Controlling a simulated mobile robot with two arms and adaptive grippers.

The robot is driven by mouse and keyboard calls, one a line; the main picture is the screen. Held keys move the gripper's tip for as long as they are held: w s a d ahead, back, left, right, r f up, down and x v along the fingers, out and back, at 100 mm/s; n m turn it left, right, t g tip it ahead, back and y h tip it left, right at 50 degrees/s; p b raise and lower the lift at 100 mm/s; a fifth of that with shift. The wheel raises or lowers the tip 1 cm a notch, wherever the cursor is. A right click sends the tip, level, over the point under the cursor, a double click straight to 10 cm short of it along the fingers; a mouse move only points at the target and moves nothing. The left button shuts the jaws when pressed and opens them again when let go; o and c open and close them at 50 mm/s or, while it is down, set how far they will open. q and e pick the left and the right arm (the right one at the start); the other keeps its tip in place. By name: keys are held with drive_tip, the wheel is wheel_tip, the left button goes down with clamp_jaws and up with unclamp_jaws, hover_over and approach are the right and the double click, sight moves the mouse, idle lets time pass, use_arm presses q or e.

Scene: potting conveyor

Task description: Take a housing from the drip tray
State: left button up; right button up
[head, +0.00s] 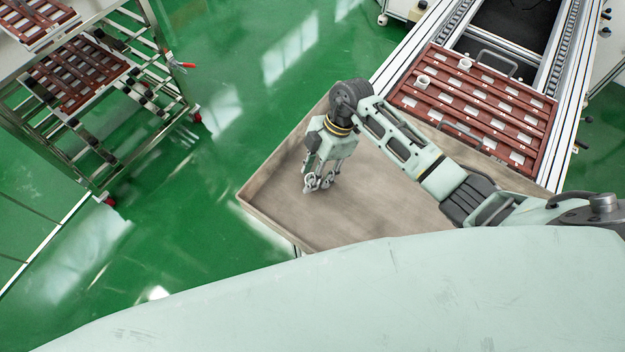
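The drip tray (385,205) is a shallow, brownish tray with a low rim, below the middle of the head view. My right gripper (318,183) points down into its left part, with the fingertips low over the tray floor. The fingers are small and overlap here, so I cannot tell whether they are open or shut. A small grey shape shows at the fingertips; I cannot tell whether it is a housing or part of the gripper. No housing stands out on the bare tray floor; my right arm hides part of it. My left gripper is out of view.
A red-brown slotted pallet (480,108) lies on the conveyor (413,52) behind the tray, carrying two small white cylindrical pieces (423,81), (465,65). A metal rack (150,75) with more red-brown pallets (78,72) stands at the upper left. Green floor between is clear.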

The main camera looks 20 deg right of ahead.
drive_tip(key=shift+c, duration=0.5)
drive_tip(key=c, duration=0.7)
drive_tip(key=shift+o, duration=0.2)
drive_tip(key=shift+r, duration=0.1)
